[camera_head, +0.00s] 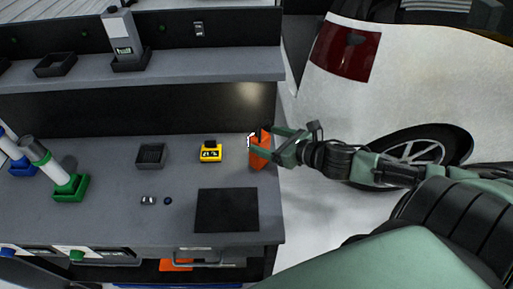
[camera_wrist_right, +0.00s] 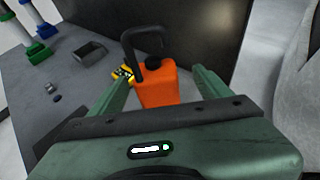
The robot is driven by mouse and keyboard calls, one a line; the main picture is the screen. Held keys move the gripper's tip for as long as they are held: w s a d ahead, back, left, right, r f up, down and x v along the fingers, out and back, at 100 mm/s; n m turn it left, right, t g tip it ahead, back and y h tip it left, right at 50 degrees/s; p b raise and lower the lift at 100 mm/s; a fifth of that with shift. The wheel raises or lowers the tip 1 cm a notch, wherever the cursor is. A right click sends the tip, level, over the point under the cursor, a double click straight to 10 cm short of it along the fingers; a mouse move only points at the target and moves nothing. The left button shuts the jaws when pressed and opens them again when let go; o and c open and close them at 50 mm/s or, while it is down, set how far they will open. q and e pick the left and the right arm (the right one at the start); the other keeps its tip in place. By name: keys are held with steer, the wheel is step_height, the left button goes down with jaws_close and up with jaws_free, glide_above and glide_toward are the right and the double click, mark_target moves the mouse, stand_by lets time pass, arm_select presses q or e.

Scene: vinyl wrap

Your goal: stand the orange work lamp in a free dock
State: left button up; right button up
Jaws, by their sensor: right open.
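The orange work lamp (camera_head: 260,158) stands at the right end of the grey workbench. In the right wrist view the lamp (camera_wrist_right: 159,90) is an orange block with a black cap and a bent black handle. My right gripper (camera_head: 266,141) is open, with one finger on each side of the lamp. In the wrist view gaps show between the lamp and both fingers. A black, empty tray-like dock (camera_head: 151,155) sits on the bench left of the lamp; it also shows in the wrist view (camera_wrist_right: 89,53). My left gripper is out of view.
A yellow device (camera_head: 210,152) stands between lamp and dock. Green (camera_head: 69,188) and blue (camera_head: 22,168) docks hold white tubes. The upper shelf bears another black dock (camera_head: 55,65) and a grey device (camera_head: 128,53) in its dock. A black mat (camera_head: 227,210) lies in front.

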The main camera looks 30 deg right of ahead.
mark_target(256, 137)
steer(key=shift+w, duration=0.3)
steer(key=shift+w+a+f, duration=0.15)
steer(key=shift+w+a, duration=0.05)
steer(key=shift+w, duration=0.1)
steer(key=p+x, duration=0.1)
steer(key=x, duration=0.2)
steer(key=shift+w+a+p, duration=0.1)
steer(key=shift+a+p, duration=0.2)
steer(key=shift+p, duration=0.1)
steer(key=shift+w+a+f, duration=0.15)
steer(key=shift+w+f, duration=0.25)
steer(key=shift+w, duration=0.15)
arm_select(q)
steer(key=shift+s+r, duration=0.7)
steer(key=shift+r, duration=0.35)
arm_select(e)
steer(key=shift+c, duration=0.4)
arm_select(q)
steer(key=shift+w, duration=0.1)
arm_select(e)
jaws_close()
steer(key=shift+r, duration=0.1)
